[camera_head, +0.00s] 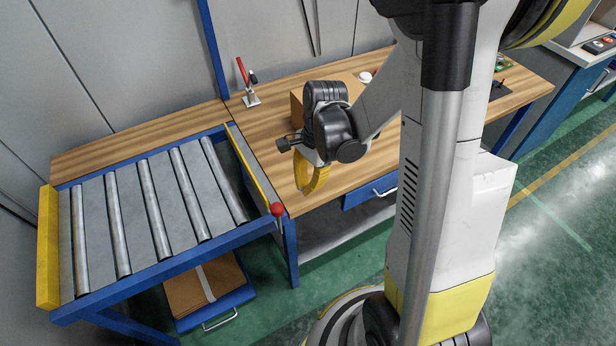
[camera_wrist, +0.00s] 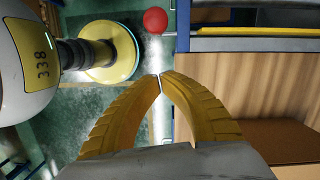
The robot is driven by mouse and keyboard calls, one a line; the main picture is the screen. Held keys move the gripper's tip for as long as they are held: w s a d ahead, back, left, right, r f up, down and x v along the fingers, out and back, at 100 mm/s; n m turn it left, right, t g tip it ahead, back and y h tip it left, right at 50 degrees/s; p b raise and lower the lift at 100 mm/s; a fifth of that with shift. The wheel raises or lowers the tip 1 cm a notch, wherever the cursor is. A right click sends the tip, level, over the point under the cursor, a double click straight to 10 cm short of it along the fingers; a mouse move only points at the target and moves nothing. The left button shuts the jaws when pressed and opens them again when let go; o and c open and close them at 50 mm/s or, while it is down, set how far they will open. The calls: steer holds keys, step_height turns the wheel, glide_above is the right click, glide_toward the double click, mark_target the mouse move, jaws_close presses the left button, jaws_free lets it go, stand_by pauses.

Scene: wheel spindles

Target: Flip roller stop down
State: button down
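The roller stop is a long yellow bar (camera_head: 250,165) along the right edge of the roller table, beside the wooden workbench. Its red ball knob (camera_head: 277,209) is at the near end, on a short stem. In the wrist view the red ball (camera_wrist: 155,20) is at the top middle, and the yellow bar (camera_wrist: 260,31) runs off to the right. My gripper (camera_head: 312,187) is over the workbench's front part, right of the knob and apart from it. Its yellow fingers (camera_wrist: 160,76) meet at the tips in the wrist view, with nothing between them.
The roller table (camera_head: 140,205) with several rollers lies left. A red-handled clamp (camera_head: 249,85) stands at the back of the workbench (camera_head: 345,160). A cardboard box (camera_head: 297,110) sits behind my gripper. A blue drawer (camera_head: 370,192) is under the bench front.

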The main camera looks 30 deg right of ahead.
steer(key=a, duration=0.1)
steer(key=a+f, duration=0.1)
steer(key=a, duration=0.1)
steer(key=a+f+b, duration=0.1)
steer(key=shift+s+a+f, duration=0.1)
steer(key=shift+s+a, duration=0.05)
steer(key=shift+s, duration=0.2)
steer(key=shift+a+h, duration=0.4)
steer(key=shift+a, duration=0.1)
